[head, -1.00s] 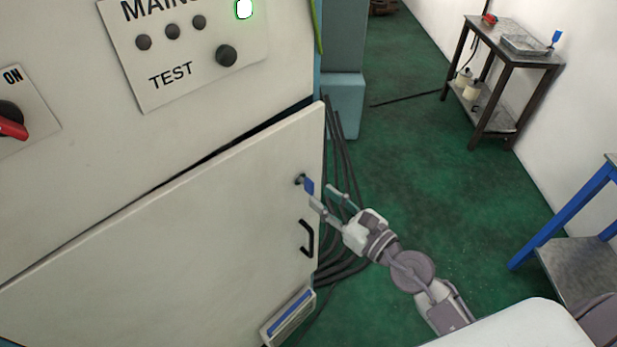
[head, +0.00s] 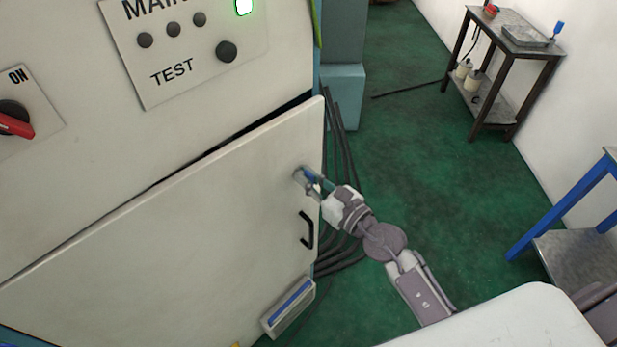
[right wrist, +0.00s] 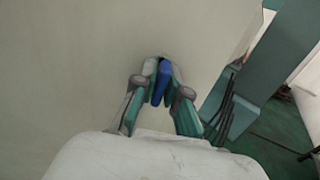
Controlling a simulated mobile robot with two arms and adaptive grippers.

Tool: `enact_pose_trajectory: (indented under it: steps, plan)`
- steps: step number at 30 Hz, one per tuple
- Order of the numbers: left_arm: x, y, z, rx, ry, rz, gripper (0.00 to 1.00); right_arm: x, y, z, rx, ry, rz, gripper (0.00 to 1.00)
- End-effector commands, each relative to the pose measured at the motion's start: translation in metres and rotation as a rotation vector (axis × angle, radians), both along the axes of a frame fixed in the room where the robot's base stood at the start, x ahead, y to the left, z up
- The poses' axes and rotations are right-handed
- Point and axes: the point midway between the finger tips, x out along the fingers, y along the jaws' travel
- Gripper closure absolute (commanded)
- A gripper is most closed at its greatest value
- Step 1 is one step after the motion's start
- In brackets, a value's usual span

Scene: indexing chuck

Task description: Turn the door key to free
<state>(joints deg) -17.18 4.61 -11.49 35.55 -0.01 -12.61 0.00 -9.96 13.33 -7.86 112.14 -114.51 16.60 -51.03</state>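The blue door key (head: 309,174) sits in the lock near the right edge of the pale cabinet door (head: 170,225). My right gripper (head: 307,178) has its fingers around the key, right at the door face. In the right wrist view the key (right wrist: 162,82) stands between the two fingertips (right wrist: 161,80), one on each side. A narrow gap seems to show there, and I cannot tell whether both fingers press on the key. The lock itself is mostly hidden. My left gripper is not in view.
A black handle (head: 306,230) is below the key. A panel (head: 185,50) with knobs and a green lamp is above, and a red switch (head: 15,124) is at left. Dark cables (head: 345,150) run beside the cabinet. A metal side table (head: 510,50) stands far right.

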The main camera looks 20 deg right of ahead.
Motion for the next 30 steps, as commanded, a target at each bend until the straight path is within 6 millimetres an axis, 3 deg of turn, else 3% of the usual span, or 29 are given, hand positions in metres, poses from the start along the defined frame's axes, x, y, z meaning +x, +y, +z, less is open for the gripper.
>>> enact_pose_trajectory:
  steps: [14,30]
  plan:
    - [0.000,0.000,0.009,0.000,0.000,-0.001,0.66,0.000,0.000,0.002,0.076,0.036,-0.001,1.00]
    - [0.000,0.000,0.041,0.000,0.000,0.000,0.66,0.000,0.000,0.003,0.494,0.238,-0.002,1.00]
